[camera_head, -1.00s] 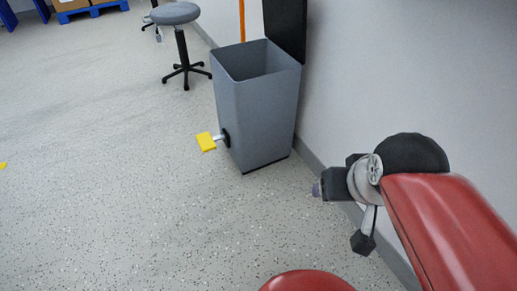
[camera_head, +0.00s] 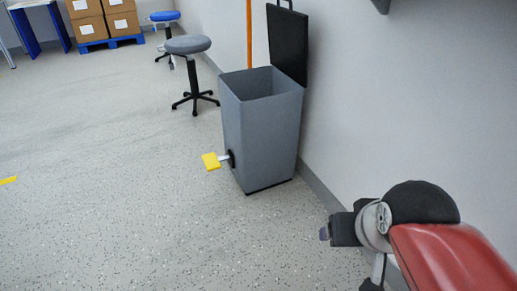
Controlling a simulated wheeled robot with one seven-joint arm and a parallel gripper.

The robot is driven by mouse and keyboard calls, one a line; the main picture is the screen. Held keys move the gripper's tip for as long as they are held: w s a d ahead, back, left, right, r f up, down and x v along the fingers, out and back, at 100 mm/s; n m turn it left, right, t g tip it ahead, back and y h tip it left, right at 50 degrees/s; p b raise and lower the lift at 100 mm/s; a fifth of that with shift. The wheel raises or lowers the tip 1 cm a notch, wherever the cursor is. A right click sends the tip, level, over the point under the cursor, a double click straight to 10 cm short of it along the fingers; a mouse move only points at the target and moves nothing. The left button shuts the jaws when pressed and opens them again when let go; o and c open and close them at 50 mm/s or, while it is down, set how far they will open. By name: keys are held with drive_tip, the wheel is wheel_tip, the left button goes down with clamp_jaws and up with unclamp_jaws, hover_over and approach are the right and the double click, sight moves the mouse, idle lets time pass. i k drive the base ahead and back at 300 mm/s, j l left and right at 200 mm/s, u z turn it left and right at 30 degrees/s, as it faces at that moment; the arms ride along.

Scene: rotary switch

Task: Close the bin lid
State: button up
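A tall grey bin (camera_head: 264,132) stands on the floor against the right wall, with its top open. Its black lid (camera_head: 288,45) stands upright at the back of the rim, beside the wall, with a handle loop on its top edge. A yellow pedal (camera_head: 211,161) sticks out low on the bin's left side. My gripper (camera_head: 325,234) is at the lower right, in front of the bin and apart from it, at the end of my red arm. It is small and seen from the side, so its finger opening cannot be made out.
A grey stool (camera_head: 191,46) stands behind the bin to the left, and a blue stool (camera_head: 164,17) farther back. An orange pole (camera_head: 249,35) leans behind the bin. Cardboard boxes (camera_head: 103,20) sit on a blue pallet at the back. The floor left of the bin is clear.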

sight(288, 29)
drive_tip(key=i+j+z, duration=0.1)
drive_tip(key=i+j, duration=0.15)
drive_tip(key=i, duration=0.15)
drive_tip(key=i+j, duration=0.3)
drive_tip(key=i+l+z, duration=0.05)
drive_tip(key=i, duration=0.05)
